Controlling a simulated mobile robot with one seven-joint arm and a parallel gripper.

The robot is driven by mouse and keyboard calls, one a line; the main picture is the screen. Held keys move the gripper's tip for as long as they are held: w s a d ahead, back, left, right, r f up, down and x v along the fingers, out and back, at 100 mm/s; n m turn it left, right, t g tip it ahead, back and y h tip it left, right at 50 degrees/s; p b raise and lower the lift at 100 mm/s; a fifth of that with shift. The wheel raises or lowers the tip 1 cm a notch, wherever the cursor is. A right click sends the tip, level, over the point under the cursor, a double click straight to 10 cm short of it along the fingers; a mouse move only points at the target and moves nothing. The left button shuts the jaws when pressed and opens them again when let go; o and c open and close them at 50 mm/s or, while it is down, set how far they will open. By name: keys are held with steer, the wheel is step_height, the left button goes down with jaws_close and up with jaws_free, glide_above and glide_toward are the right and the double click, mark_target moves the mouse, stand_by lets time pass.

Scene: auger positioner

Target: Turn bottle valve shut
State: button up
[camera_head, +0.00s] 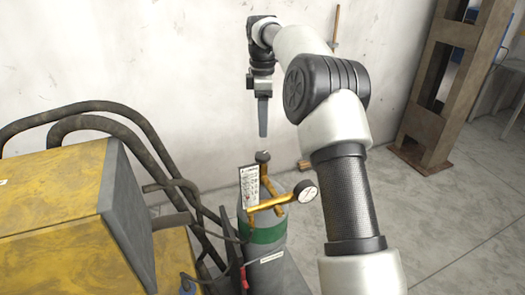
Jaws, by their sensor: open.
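The gas bottle (264,230) is grey with a green band and stands upright at the lower middle. Its valve knob (262,157) is small and dark and sits on top. A brass regulator (268,203) with a round white gauge (305,191) is attached near the top. A white printed tag (249,186) hangs in front of part of the valve.
A yellow machine (55,195) with a grey side panel fills the left, with thick dark hoses (130,125) looping behind it. A pale wall (130,50) stands behind. A rusty metal frame (445,85) stands at right. The floor (450,215) at right is clear.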

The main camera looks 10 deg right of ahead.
mark_target(263, 154)
step_height(263, 154, down, 12)
steer(key=shift+r, duration=0.25)
steer(key=c, duration=1)
